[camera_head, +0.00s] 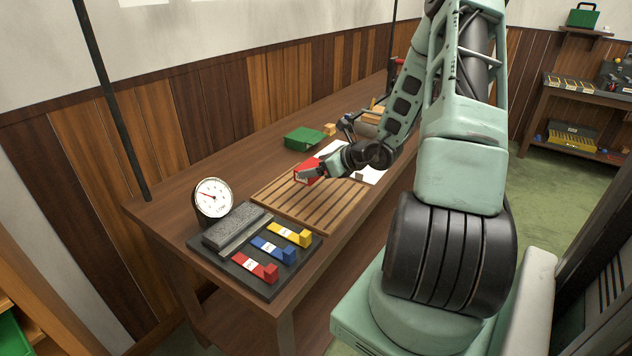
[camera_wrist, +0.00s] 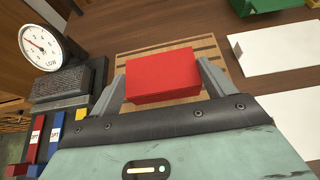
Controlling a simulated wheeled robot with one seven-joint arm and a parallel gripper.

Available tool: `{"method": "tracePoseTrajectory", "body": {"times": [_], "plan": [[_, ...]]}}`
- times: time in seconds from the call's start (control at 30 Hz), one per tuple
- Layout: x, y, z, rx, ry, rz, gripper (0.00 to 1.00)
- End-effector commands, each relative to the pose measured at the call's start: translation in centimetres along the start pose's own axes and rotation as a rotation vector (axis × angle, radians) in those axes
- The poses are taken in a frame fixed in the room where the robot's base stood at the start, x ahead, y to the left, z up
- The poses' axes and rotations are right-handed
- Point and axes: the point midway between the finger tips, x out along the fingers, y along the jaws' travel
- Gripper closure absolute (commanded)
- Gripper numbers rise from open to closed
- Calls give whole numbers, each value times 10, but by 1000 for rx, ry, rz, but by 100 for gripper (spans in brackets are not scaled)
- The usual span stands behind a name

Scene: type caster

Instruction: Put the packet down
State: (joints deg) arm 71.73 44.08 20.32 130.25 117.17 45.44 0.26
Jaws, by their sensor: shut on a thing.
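A red packet (camera_wrist: 162,80) is held between the two fingers of my gripper (camera_wrist: 162,88) in the wrist view. My gripper is shut on the packet. The rack (camera_wrist: 206,44) also shows behind the packet in the wrist view. I cannot tell whether the packet touches the slats.
A round dial gauge (camera_head: 213,199) stands at the near left, beside a dark tray (camera_head: 262,286) with a grey block and red, blue and yellow pieces. A green tray (camera_head: 305,138) lies beyond the rack. White sheets (camera_wrist: 266,47) lie to the right.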

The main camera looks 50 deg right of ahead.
Motion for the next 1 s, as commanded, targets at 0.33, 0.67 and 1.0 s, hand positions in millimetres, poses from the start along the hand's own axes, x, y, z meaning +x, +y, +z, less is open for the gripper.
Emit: {"method": "tracePoseTrajectory", "body": {"times": [0.33, 0.67, 1.0], "plan": [[16, 0, -28, 3, -2, 1, 63], [26, 0, -45, -2, -4, -1, 63], [27, 0, -49, -1, 0, -1, 7]]}}
